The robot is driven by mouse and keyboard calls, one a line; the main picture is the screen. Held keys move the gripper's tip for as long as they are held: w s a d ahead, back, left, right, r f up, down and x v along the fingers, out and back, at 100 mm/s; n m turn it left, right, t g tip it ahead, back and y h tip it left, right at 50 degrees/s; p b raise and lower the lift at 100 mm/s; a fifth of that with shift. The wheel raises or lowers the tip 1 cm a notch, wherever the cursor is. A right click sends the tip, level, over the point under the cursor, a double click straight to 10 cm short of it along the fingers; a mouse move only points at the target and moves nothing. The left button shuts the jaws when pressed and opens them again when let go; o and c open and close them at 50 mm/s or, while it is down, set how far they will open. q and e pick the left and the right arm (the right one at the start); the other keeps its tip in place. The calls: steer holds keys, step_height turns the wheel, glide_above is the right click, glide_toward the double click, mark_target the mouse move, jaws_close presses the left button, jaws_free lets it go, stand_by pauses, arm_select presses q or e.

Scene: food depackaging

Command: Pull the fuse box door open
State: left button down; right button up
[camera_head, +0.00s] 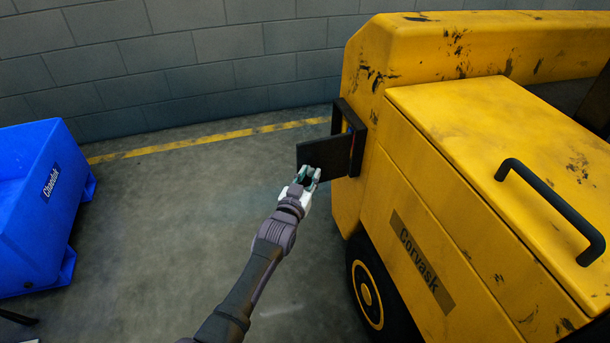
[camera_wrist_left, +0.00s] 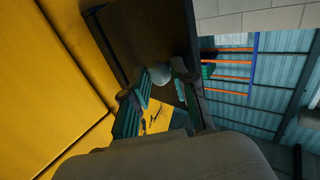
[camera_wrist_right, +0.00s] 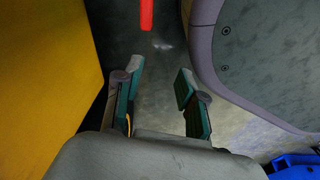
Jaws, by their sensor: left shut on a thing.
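The fuse box door (camera_head: 318,155) is a dark brown panel standing swung out from its dark frame (camera_head: 358,135) on the end of the yellow vehicle. It also shows in the left wrist view (camera_wrist_left: 150,35). My left gripper (camera_head: 309,174) is at the door's lower outer part. Its fingers (camera_wrist_left: 170,75) are closed around a small pale knob-like part at the door, mostly hidden by the fingertips. My right gripper (camera_wrist_right: 158,84) shows only in the right wrist view, with its fingers apart and nothing between them.
The yellow vehicle (camera_head: 460,210) fills the right side, with a black handle (camera_head: 550,205) on top and a wheel (camera_head: 368,290) below. A blue bin (camera_head: 35,215) stands at the left. Concrete floor between them is clear. A red object (camera_wrist_right: 146,14) lies ahead of my right gripper.

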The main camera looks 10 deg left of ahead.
arm_select(q)
steer(key=shift+d+r+h, duration=0.3)
steer(key=shift+d+r, duration=0.05)
steer(key=shift+d, duration=0.35)
steer(key=c, duration=1.2)
jaws_free()
steer(key=shift+d, duration=0.15)
steer(key=shift+o, duration=1.2)
steer(key=shift+w+d+f, duration=0.1)
steer(key=shift+d, duration=0.15)
steer(key=shift+a, duration=0.1)
steer(key=v, duration=1.2)
steer(key=shift+a+f, duration=0.2)
